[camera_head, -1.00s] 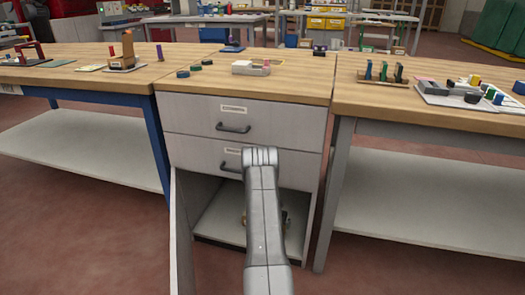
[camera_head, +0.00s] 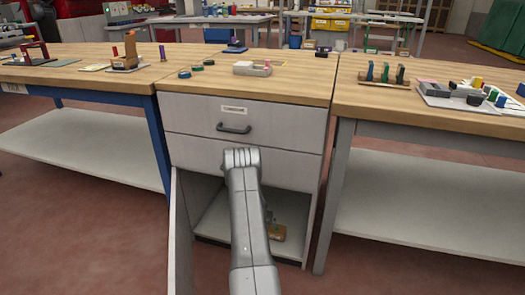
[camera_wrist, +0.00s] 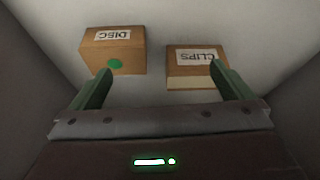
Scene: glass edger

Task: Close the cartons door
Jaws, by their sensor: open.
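The cartons door (camera_head: 181,235) stands swung open at the left side of the cabinet's lower compartment (camera_head: 212,220), seen nearly edge-on in the head view. My gripper (camera_wrist: 160,72) is open and empty in the wrist view, its green fingers apart and facing the compartment. A carton labelled DISC (camera_wrist: 112,52) with a green dot is ahead of the left finger. A carton labelled CLIPS (camera_wrist: 192,68) is ahead of the right finger. In the head view my arm hides the gripper. Part of a carton (camera_head: 277,232) shows right of the arm. The door does not show clearly in the wrist view.
Two drawers above the compartment are shut; the upper one has a dark handle (camera_head: 234,128). Workbenches stand at both sides, with a blue leg (camera_head: 157,145) at left and a grey leg (camera_head: 335,195) at right. The floor left of the door is clear.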

